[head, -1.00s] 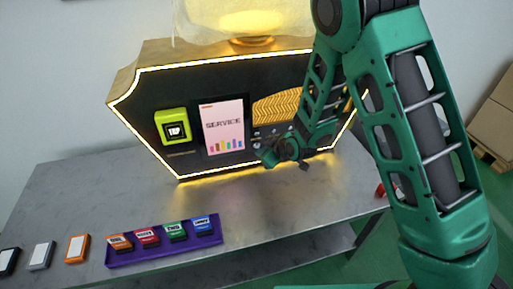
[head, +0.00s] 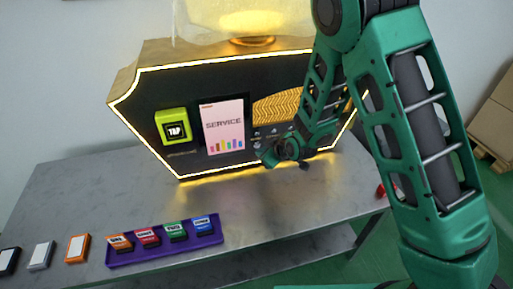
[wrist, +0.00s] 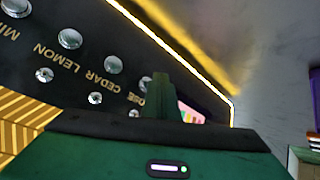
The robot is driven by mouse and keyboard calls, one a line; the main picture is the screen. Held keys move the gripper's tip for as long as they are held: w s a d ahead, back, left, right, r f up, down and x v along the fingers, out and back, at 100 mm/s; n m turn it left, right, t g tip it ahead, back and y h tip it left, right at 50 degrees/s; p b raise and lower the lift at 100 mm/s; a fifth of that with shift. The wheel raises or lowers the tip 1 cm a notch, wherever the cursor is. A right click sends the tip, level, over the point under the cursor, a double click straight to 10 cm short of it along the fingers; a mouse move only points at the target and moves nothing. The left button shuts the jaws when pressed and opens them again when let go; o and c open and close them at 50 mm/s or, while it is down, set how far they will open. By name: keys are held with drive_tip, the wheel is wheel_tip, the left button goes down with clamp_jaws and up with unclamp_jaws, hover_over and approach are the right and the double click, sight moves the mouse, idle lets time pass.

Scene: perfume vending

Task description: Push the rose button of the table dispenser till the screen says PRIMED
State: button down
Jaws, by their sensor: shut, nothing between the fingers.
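The table dispenser (head: 220,90) is a dark panel edged with a glowing strip. Its screen (head: 223,127) reads SERVICE above coloured bars. In the wrist view, silver round buttons run in a row beside the labels LEMON, CEDAR and a partly covered ROSE. The rose button (wrist: 146,82) is partly hidden behind my finger. My gripper (wrist: 165,76) is shut and empty, its tip over the rose end of the row; I cannot tell whether it touches the button. In the head view my gripper (head: 269,157) is small, just right of the screen.
A green TAP reader (head: 173,127) is left of the screen. A purple tray (head: 125,258) with several coloured cards lies at the table's front. Loose cards lie to its left. The grey table (head: 90,185) is clear between tray and dispenser. Boxes (head: 492,115) stand far right.

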drive_tip(key=shift+w, duration=0.2)
drive_tip(key=shift+w+a, duration=0.1)
drive_tip(key=shift+w, duration=0.15)
drive_tip(key=shift+w+a, duration=0.15)
drive_tip(key=shift+w, duration=0.25)
idle(1.0)
drive_tip(key=shift+s, duration=0.1)
drive_tip(key=shift+s+d, duration=0.25)
drive_tip(key=shift+s, duration=0.45)
drive_tip(key=shift+s+d, duration=0.25)
drive_tip(key=shift+s, duration=0.55)
drive_tip(key=shift+s+d, duration=0.2)
drive_tip(key=shift+s, duration=0.65)
drive_tip(key=shift+s+d, duration=0.25)
drive_tip(key=shift+s, duration=0.55)
drive_tip(key=shift+w+d+r, duration=0.1)
